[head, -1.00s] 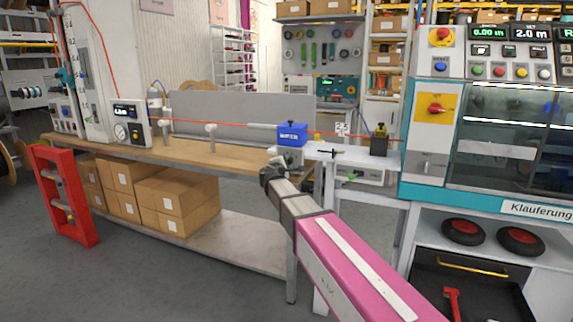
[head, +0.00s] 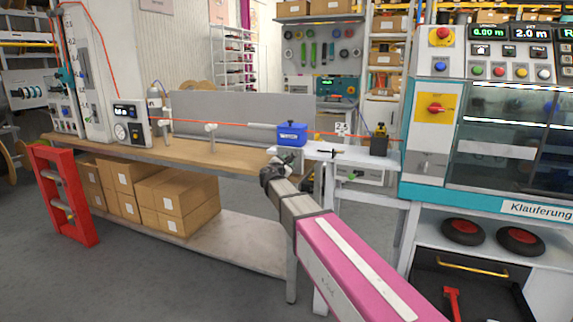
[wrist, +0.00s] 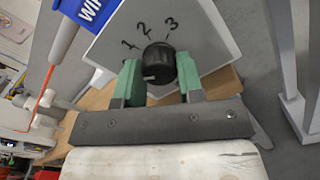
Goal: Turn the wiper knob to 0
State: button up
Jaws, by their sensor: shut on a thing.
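The wiper is a blue block (head: 292,134) on the bench, with a red cable running through it. Its pale front panel (wrist: 200,40) fills the upper middle of the wrist view and bears the numbers 1, 2 and 3. The black wiper knob (wrist: 159,62) sits below these numbers. A white mark shows low on the knob's left side. My gripper (wrist: 160,82) is shut on the knob, one green finger on each side. No 0 is visible on the panel. In the head view my gripper (head: 287,158) is at the wiper's front; the knob is hidden there.
The wooden bench (head: 180,150) extends left, with a display box (head: 127,125) on it. A black and yellow device (head: 379,140) stands right of the wiper. The large machine (head: 490,120) is at the right. Cardboard boxes (head: 175,205) lie under the bench.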

jog(key=shift+n, duration=0.4)
jog(key=o, duration=0.9)
jog(key=shift+s, duration=0.1)
jog(key=v, duration=1)
jog(key=shift+s+a, duration=0.15)
jog(key=shift+s, duration=0.2)
